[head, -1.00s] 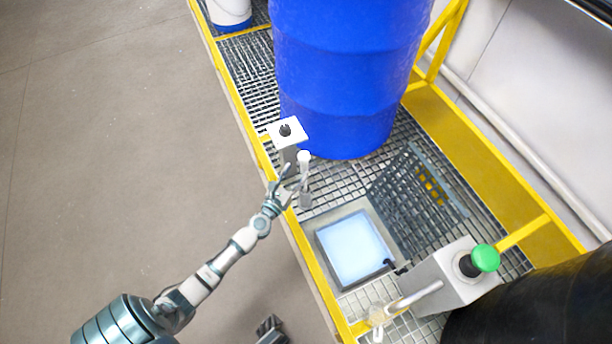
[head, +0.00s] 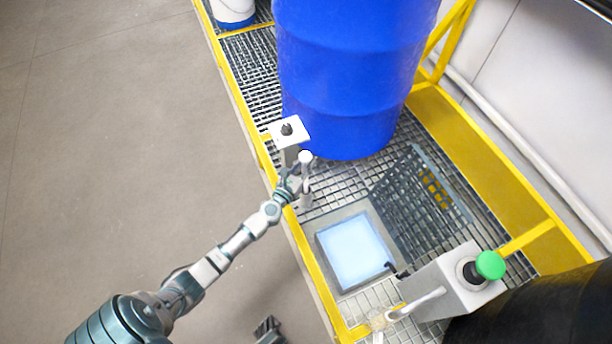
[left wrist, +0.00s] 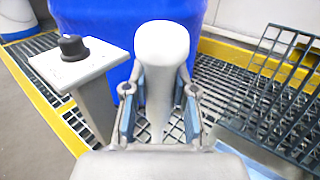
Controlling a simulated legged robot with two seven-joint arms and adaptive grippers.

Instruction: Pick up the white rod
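The white rod (head: 306,158) stands upright on the grating beside the blue drum, with a rounded white top. It fills the middle of the left wrist view (left wrist: 161,65). My left gripper (head: 297,182) is at the rod from the left side. In the left wrist view its two blue-padded fingers (left wrist: 160,112) stand one on each side of the rod's lower part. Small gaps with grating behind show between pads and rod, so it looks open around the rod. The rod's base is partly hidden by my gripper.
A post with a white plate and black knob (head: 288,130) stands close left of the rod. The blue drum (head: 350,70) is just behind. A lit panel (head: 354,250), raised grate (head: 420,190) and grey box with green button (head: 455,285) lie right. A yellow edge (head: 300,245) borders the platform.

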